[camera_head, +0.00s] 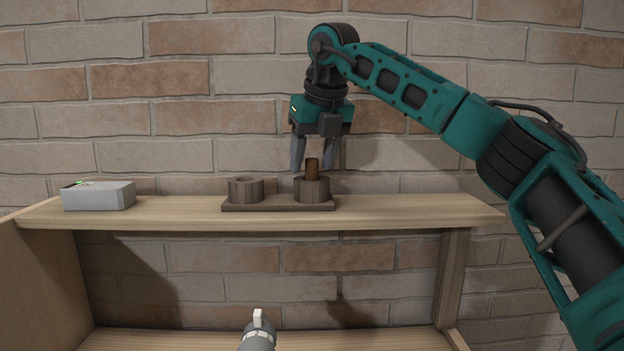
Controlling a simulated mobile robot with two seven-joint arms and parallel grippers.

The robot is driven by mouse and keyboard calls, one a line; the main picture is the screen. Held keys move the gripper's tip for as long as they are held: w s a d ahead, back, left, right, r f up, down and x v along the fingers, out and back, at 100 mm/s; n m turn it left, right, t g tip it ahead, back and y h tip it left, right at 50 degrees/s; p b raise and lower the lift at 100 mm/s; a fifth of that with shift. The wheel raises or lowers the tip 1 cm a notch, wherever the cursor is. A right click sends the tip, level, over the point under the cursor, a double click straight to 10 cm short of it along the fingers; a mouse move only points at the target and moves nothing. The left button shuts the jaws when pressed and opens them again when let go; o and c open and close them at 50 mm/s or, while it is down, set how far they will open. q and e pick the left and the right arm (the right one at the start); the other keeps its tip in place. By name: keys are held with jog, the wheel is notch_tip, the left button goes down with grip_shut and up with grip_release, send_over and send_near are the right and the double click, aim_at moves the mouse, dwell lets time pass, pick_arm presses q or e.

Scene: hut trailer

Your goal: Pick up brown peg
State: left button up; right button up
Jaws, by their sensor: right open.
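The brown peg (312,165) stands upright in the right-hand round holder (311,191) of a dark wooden two-holder base (278,207) on the shelf top. Only its upper part shows; the lower part is hidden inside the holder. My right gripper (312,168) points straight down from above, open, with one finger to the left and one to the right of the peg in the picture. A gap shows on both sides of the peg, and I cannot tell the exact depth between them. My left gripper is not in view.
The left-hand round holder (246,189) shows no peg. A grey box (98,195) with a green light sits at the left end of the wooden shelf (420,212). A brick wall (230,90) stands close behind. A grey cylindrical item (258,335) shows at the bottom.

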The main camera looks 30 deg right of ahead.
jog(key=shift+c, duration=0.3)
grip_shut()
jog(key=shift+r, duration=0.15)
